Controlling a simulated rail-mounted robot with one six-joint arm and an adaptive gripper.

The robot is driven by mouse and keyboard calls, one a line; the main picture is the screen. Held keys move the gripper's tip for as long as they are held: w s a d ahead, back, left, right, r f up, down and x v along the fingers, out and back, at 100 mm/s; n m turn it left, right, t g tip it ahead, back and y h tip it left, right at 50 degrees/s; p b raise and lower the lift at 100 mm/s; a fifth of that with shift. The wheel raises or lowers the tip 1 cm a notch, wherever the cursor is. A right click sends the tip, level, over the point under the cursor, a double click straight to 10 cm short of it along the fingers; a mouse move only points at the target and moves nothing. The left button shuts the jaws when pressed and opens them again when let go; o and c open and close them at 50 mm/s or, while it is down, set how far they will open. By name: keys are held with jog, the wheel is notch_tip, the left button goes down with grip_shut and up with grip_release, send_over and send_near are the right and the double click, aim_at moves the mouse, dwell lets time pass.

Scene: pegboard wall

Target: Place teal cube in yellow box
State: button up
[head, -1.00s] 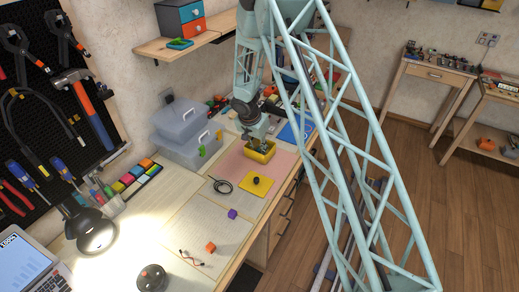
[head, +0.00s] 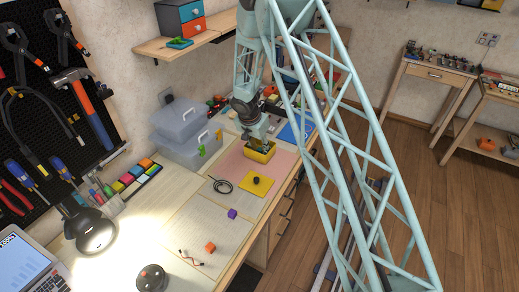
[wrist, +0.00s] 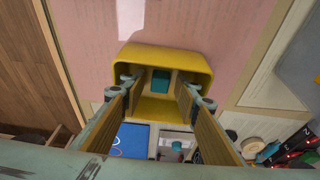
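The yellow box (head: 271,151) stands on the pink mat on the bench, below my gripper (head: 261,142). In the wrist view the yellow box (wrist: 205,62) is open towards me, and the teal cube (wrist: 160,80) lies inside it on the floor. My gripper (wrist: 160,85) has its two fingers spread at the box opening, one on each side of the cube, with a visible gap to it on both sides. In the head view the arm and the box wall hide most of the box's inside.
A yellow pad (head: 262,188) with a black knob, a purple cube (head: 232,213) and an orange cube (head: 210,247) lie nearer on the bench. Clear lidded bins (head: 190,150) stand left of the box. A blue mat (wrist: 131,140) shows in the wrist view.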

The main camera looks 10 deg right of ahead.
jog(key=shift+r+p, duration=0.2)
jog(key=shift+p, duration=0.1)
jog(key=shift+r, duration=0.2)
jog(key=v, duration=1.1)
jog(key=shift+s+r, duration=0.15)
jog(key=shift+r, duration=0.05)
jog(key=shift+r, duration=0.1)
dwell(0.6)
jog(key=s+d+r+n, duration=0.1)
jog(key=s+d+r, duration=0.1)
jog(key=s+r, duration=0.7)
jog(key=s+d+r+n, duration=0.15)
jog(key=s+r, duration=0.45)
jog(key=r, duration=0.7)
jog(key=s+d+r+n, duration=0.1)
jog(key=s+d+r, duration=0.1)
jog(key=s+r, duration=0.7)
jog(key=s+r+n+t+y, duration=0.1)
jog(key=s+r, duration=0.4)
jog(key=s, duration=0.2)
jog(key=s+r+n, duration=0.1)
jog(key=s+r, duration=0.3)
jog(key=s, duration=0.3)
jog(key=s+a+r+n+y, duration=0.1)
jog(key=s+a+n, duration=0.1)
jog(key=s, duration=1.8)
jog(key=shift+s+a+r+n, duration=0.25)
jog(key=shift+a+n, duration=0.15)
jog(key=shift+n, duration=0.25)
